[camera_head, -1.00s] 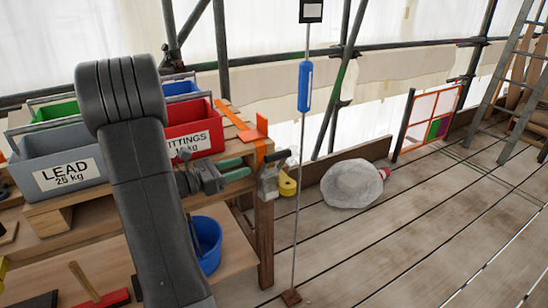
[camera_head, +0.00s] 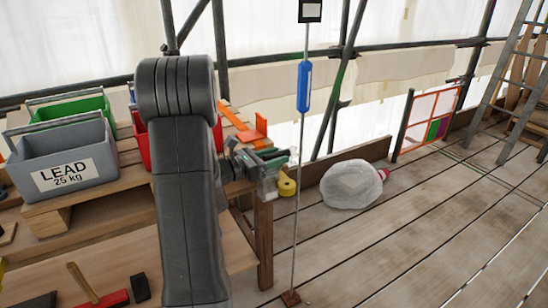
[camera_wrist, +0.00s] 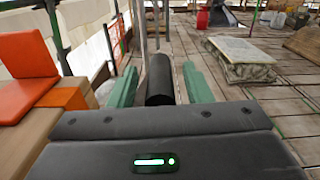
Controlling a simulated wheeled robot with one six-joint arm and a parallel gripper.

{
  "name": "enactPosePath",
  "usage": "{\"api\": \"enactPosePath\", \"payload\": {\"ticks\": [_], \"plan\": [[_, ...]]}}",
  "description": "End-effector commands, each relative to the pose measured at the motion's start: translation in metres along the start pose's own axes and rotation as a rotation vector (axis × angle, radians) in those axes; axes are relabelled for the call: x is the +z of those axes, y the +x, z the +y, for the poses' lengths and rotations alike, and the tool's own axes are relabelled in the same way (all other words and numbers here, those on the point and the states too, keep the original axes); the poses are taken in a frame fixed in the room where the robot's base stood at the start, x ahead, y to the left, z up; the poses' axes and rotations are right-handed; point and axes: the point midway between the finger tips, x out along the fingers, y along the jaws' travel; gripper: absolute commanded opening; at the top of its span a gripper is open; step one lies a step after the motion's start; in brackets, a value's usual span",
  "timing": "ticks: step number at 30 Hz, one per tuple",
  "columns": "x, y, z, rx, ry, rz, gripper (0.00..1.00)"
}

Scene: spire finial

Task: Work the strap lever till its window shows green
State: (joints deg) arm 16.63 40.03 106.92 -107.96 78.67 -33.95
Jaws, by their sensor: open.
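My gripper (camera_head: 270,160) is at the bench's right end, beside the strap fitting, with its green fingers apart. In the wrist view my gripper (camera_wrist: 158,78) is open, with a black round bar (camera_wrist: 160,82) between the fingers, apparently the lever's handle. I cannot tell whether the fingers touch it. The orange strap (camera_head: 251,132) runs over the bench corner; orange blocks also show at left in the wrist view (camera_wrist: 28,55). The metal strap fitting (camera_head: 268,186) is partly hidden behind my gripper. The lever's window is not discernible. The green light in the wrist view is on my gripper.
A grey LEAD box (camera_head: 62,160), a green box (camera_head: 85,108) and a red box (camera_head: 141,140) stand on the bench. A yellow item (camera_head: 287,186) is at the bench end. A thin pole with a blue sleeve (camera_head: 304,86) stands close by. A wrapped bundle (camera_head: 350,184) lies on the planks.

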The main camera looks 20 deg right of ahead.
Motion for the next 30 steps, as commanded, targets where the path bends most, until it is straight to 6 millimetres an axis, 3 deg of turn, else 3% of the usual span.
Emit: {"api": "enactPosePath", "payload": {"ticks": [5, 12, 20, 30], "plan": [[0.000, 0.000, 0.000, 0.000, 0.000, 0.000, 0.43], [0.000, 0.000, 0.000, 0.000, 0.000, 0.000, 0.00], [-0.005, 0.000, -0.003, -0.001, 0.026, 0.000, 0.00], [-0.022, -0.001, -0.019, 0.000, 0.211, 0.000, 0.00]]}}
